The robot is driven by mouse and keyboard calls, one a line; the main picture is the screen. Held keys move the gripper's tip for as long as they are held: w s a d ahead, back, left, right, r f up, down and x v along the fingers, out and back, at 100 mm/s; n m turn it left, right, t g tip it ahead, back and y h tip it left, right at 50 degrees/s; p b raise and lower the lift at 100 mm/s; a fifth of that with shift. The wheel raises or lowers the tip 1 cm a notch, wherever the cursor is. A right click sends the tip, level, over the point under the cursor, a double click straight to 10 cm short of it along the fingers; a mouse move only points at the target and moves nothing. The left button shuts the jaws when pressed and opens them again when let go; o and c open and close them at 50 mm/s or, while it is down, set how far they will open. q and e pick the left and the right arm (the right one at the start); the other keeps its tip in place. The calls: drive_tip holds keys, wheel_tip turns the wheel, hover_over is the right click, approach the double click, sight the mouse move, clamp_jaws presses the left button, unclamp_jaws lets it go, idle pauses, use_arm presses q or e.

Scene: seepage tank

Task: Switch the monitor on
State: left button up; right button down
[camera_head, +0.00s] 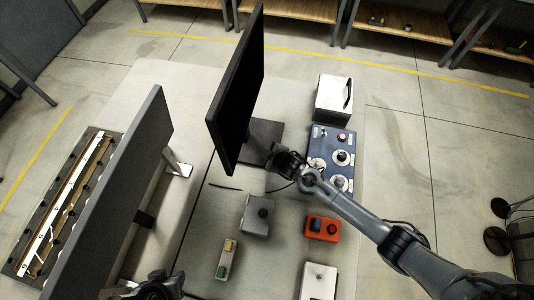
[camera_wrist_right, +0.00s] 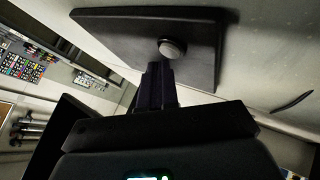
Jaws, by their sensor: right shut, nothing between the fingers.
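The monitor (camera_head: 237,95) stands upright on the bench, its visible face dark. Its dark base plate (camera_head: 264,132) lies flat beside it. In the right wrist view the base plate (camera_wrist_right: 115,21) carries a round silver button (camera_wrist_right: 172,48). My right gripper (camera_head: 273,158) is at the near edge of the base. In the wrist view my right gripper (camera_wrist_right: 158,66) is shut and empty, with its tips just below the button; I cannot tell whether they touch it. My left gripper (camera_head: 152,290) is partly cut off at the bottom edge, and its jaws are unclear.
A blue panel with knobs (camera_head: 320,134) and a white box (camera_head: 333,98) stand right of the monitor. A red box (camera_head: 322,229), a grey box (camera_head: 257,216) and a small block strip (camera_head: 226,262) lie nearer. A large grey panel (camera_head: 115,190) stands on the left.

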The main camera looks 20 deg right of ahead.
drive_tip(key=shift+f, duration=0.35)
idle(0.3)
drive_tip(key=shift+r, duration=0.4)
drive_tip(key=shift+r+p, duration=0.45)
drive_tip(key=shift+p, duration=0.3)
drive_tip(key=shift+r+p, duration=0.25)
drive_tip(key=shift+p, duration=0.05)
wheel_tip(320, 180, up, 5)
drive_tip(key=p, duration=0.5)
drive_tip(key=shift+r+p, duration=0.2)
drive_tip(key=shift+p, duration=0.1)
drive_tip(key=shift+s+f, duration=0.1)
